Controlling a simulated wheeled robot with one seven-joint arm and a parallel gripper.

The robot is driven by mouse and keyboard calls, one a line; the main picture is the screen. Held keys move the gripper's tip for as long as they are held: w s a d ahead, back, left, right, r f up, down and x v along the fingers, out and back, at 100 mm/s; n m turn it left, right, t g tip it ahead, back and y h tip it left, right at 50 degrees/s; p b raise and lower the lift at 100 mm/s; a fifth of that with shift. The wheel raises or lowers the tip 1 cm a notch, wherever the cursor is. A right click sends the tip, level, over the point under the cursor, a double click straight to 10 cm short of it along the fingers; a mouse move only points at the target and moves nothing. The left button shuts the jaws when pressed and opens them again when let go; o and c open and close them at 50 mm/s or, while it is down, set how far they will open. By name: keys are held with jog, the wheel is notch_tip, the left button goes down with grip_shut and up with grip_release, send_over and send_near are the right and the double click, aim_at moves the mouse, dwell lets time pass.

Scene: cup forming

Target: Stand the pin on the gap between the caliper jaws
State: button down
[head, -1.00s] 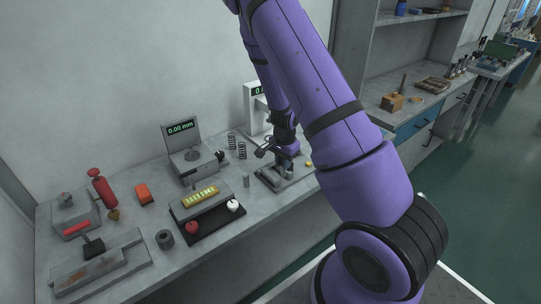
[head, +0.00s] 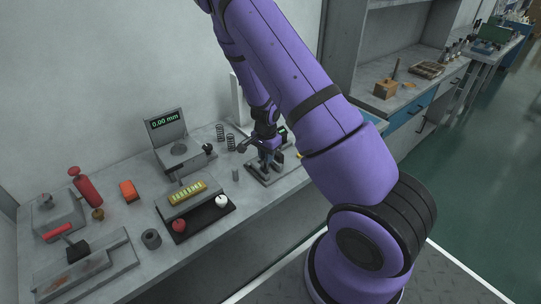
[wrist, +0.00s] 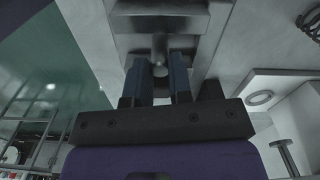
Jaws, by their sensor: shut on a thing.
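My gripper (head: 266,160) is low over a grey metal fixture (head: 286,178) on the bench, which appears to be the caliper. In the wrist view my two dark fingers (wrist: 159,72) are close together around a small grey round-ended thing (wrist: 158,43), which looks like the pin. Stepped grey metal (wrist: 158,18) lies just beyond the fingertips. The gap between the jaws is not clear, and I cannot tell whether the pin touches the metal. My wrist and fingers hide much of the fixture in the head view.
A small grey cylinder (head: 235,174) stands left of the fixture. A gauge reading 0.00 mm (head: 168,124), a black tray (head: 197,223) with red and white knobs, and an orange block (head: 129,191) are farther left.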

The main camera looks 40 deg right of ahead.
jog(key=shift+f, duration=0.25)
jog(key=c, duration=1)
grip_release()
jog(key=shift+c, duration=0.2)
jog(key=shift+r, duration=0.1)
